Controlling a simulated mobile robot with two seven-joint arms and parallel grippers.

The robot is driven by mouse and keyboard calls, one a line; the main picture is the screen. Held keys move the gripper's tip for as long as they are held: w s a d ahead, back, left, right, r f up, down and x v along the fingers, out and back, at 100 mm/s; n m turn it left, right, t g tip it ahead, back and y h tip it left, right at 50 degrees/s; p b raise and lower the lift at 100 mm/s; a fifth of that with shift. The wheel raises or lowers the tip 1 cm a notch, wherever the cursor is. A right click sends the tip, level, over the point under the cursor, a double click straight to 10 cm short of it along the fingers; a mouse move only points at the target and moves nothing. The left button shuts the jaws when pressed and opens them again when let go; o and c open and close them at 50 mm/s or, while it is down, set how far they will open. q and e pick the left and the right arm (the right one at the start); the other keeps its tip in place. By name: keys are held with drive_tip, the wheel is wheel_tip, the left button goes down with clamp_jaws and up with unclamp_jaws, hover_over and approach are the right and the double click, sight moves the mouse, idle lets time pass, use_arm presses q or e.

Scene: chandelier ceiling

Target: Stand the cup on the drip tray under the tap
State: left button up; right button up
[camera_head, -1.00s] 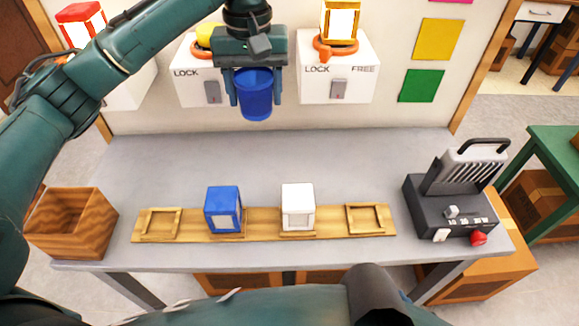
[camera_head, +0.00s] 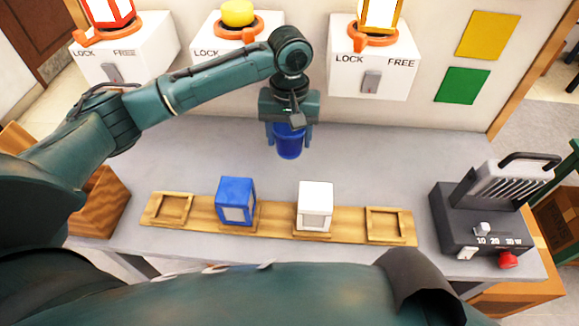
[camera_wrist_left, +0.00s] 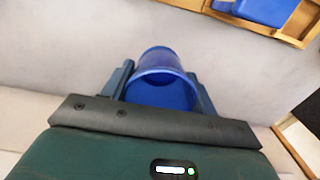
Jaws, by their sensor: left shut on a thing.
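The blue cup (camera_head: 290,146) is held in my left gripper (camera_head: 289,136), whose fingers close on its two sides. In the head view it hangs below the gripper, over the back half of the grey bench, and looks roughly upright. I cannot tell its height above the bench. In the left wrist view the cup (camera_wrist_left: 160,80) sits between the fingers (camera_wrist_left: 160,92), and I look into its open mouth. No tap or drip tray shows in these views. My right gripper is not in view.
A wooden rail (camera_head: 268,232) along the bench front holds a blue block (camera_head: 236,198) and a white block (camera_head: 314,204). A dark device (camera_head: 485,222) with a red knob stands right, a wooden box (camera_head: 100,203) left. White wall boxes (camera_head: 368,72) stand behind. The bench middle is clear.

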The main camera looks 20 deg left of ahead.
use_arm(q)
wheel_tip(320, 180, down, 11)
drive_tip(key=shift+r, duration=0.2)
drive_tip(key=shift+f, duration=0.15)
drive_tip(key=o, duration=1)
